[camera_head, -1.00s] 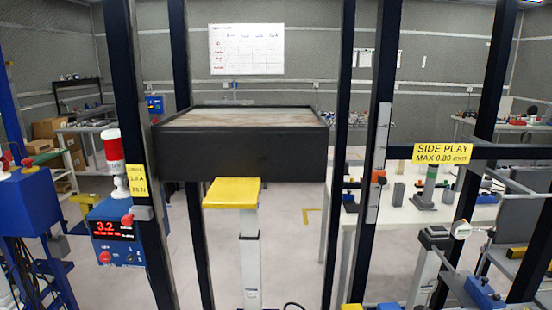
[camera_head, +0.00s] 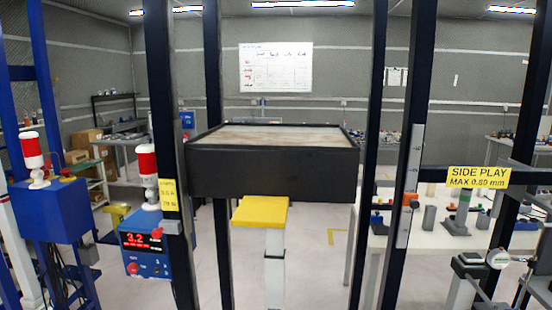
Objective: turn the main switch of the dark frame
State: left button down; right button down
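The dark frame (camera_head: 387,120) has several black upright posts and a black tray (camera_head: 270,172) with a pale top between them. A blue control box (camera_head: 146,252) with a red "3.2" display hangs at its front left post. This box has a red knob (camera_head: 134,268) low on its face and another red knob (camera_head: 157,233) at its upper right edge. I cannot tell which of them is the main switch. A red and white lamp (camera_head: 148,165) stands on top of the box. Neither of my grippers shows in the head view.
A yellow-topped white pillar (camera_head: 261,209) stands under the tray. Another blue cabinet (camera_head: 55,212) with a red and white lamp is at left. A yellow "SIDE PLAY" sign (camera_head: 478,177) and dial gauge (camera_head: 498,259) are at right. White tables stand behind. Floor shows between the posts.

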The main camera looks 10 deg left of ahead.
aim_at(133, 268)
jog(key=u, duration=1.75)
jog(key=j+u, duration=0.25)
jog(key=i+j+u, duration=0.1)
jog(key=j+u, duration=0.2)
